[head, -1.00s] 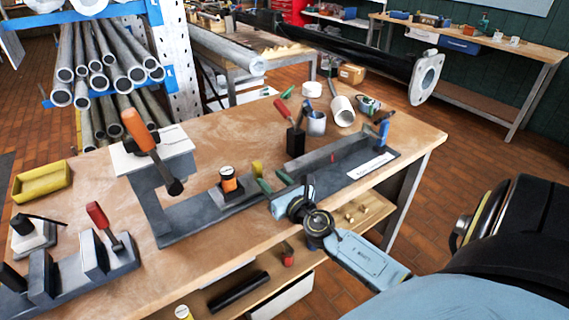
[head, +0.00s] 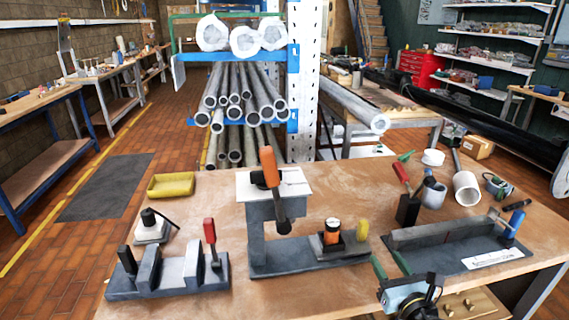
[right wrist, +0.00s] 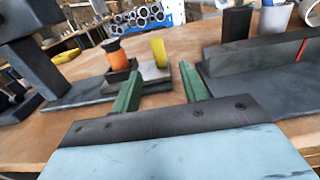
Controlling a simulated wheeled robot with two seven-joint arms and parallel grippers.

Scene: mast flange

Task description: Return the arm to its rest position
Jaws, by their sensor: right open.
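My right gripper (head: 390,260) is at the front edge of the workbench, at the lower right of the head view. Its two green fingers are apart, and nothing shows between them in the right wrist view (right wrist: 160,85). The fingers point toward the bench, between a grey block fixture (head: 300,258) and a long angle fixture (head: 455,245). An orange and black cylinder (head: 332,231) and a yellow piece (head: 362,231) stand on the grey fixture just beyond the fingers. Most of my right arm is cut off by the lower edge. My left gripper is not in view.
An upright orange-handled tool (head: 270,170) rises at the bench's middle. A clamp fixture with a red handle (head: 210,235) and a yellow tray (head: 171,185) are at left. Cups and a red-handled tool (head: 402,175) stand at right. Bare wood (head: 290,303) shows along the front.

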